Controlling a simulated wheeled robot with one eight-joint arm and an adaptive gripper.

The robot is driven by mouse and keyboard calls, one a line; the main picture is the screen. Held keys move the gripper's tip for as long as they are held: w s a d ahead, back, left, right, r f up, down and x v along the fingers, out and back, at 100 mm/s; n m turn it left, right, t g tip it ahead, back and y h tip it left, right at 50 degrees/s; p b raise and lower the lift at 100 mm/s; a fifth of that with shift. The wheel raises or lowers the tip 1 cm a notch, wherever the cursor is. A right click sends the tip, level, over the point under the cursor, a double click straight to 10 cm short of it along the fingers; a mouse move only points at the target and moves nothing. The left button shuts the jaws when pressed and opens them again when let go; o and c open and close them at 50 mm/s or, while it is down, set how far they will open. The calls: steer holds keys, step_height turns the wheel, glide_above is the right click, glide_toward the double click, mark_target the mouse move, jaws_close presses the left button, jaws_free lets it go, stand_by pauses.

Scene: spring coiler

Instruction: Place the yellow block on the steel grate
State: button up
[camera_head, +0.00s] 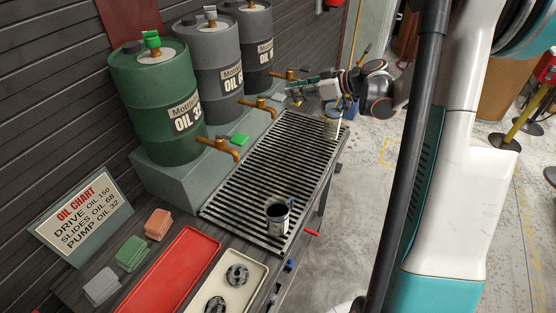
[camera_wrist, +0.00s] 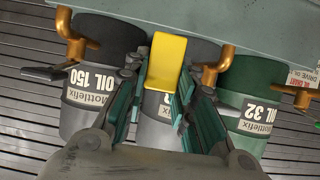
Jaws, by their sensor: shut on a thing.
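The yellow block (camera_wrist: 167,62) is between the fingers of my gripper (camera_wrist: 160,84) in the wrist view, which is shut on it. In the head view my gripper (camera_head: 291,96) reaches in from the right, near the far end of the steel grate (camera_head: 262,172). Only a small bit of yellow shows by its fingertips there. The block appears held above the bench; its exact height over the grate is hard to tell. The grate is a long dark slatted rack in front of the oil drums.
A metal mug (camera_head: 278,217) stands on the grate's near end. Brass taps (camera_head: 218,148) stick out over its left edge from the green drum (camera_head: 155,100) and the grey drums (camera_head: 210,60). A red tray (camera_head: 175,270) and cream tray (camera_head: 232,275) lie nearer. The grate's middle is clear.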

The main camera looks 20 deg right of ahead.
step_height(320, 180, down, 20)
steer(key=b, duration=0.7)
steer(key=shift+d+b, duration=0.1)
steer(key=shift+b, duration=0.2)
steer(key=shift+r, duration=0.1)
steer(key=o, duration=1)
steer(key=p+v, duration=0.4)
steer(key=v, duration=0.8)
steer(key=shift+p, duration=0.3)
